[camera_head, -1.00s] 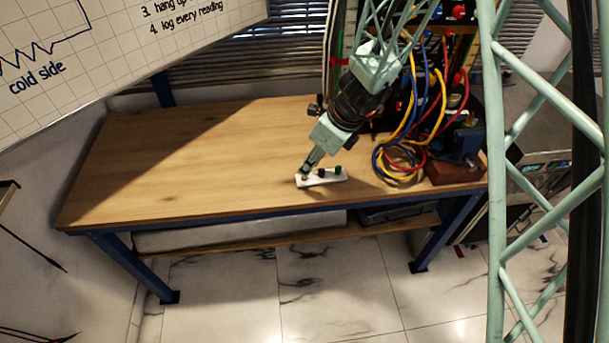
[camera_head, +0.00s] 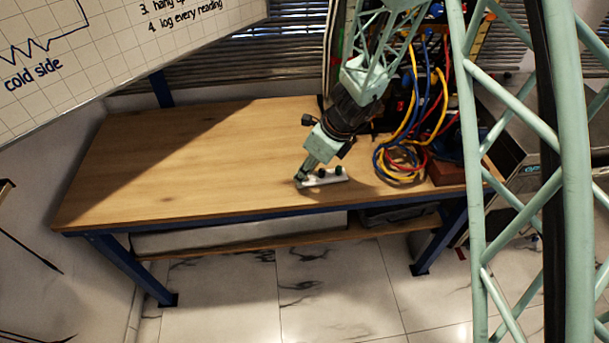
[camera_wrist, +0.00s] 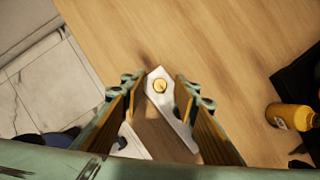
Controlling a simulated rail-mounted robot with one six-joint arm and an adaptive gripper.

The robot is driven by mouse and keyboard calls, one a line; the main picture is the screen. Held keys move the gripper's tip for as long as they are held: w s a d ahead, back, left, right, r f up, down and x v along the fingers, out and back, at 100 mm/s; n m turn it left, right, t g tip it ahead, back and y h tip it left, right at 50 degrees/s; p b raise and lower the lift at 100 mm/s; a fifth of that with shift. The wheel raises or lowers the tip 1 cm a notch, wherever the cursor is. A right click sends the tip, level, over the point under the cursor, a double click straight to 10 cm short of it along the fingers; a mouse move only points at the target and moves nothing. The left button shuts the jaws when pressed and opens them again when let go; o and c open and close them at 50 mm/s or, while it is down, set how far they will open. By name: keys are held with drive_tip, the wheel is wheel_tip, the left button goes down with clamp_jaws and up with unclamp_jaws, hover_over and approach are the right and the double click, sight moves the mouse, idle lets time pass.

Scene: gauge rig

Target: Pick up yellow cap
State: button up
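The yellow cap (camera_wrist: 160,86) is a small round disc on one end of a white strip (camera_wrist: 156,75) in the wrist view. In the head view the strip (camera_head: 334,181) lies on the wooden bench near its front edge, with a dark cap (camera_head: 321,172) and a green cap (camera_head: 339,170) on it. The yellow cap cannot be made out there, behind my fingers. My gripper (camera_wrist: 158,88) is open, with one finger on each side of the yellow cap and a gap on both sides. In the head view my gripper (camera_head: 301,178) is at the strip's left end.
Yellow, blue and red cables (camera_head: 400,160) lie coiled on the bench right of my arm, beside a red-brown block (camera_head: 446,174). A yellow cylinder (camera_wrist: 290,116) shows at the right in the wrist view. The bench's left part (camera_head: 190,160) is clear.

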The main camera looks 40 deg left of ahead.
drive_tip(key=c, duration=0.7)
drive_tip(key=shift+c, duration=0.2)
drive_tip(key=shift+r, duration=0.25)
drive_tip(key=shift+r+p, duration=0.9)
drive_tip(key=shift+r, duration=0.65)
drive_tip(key=s+d+r+b, duration=0.1)
drive_tip(key=s+d+b, duration=0.3)
drive_tip(key=s+d, duration=0.6)
drive_tip(key=shift+s+d+r, duration=0.2)
drive_tip(key=shift+s+d, duration=0.1)
drive_tip(key=shift+d, duration=0.7)
drive_tip(key=shift+w, duration=0.1)
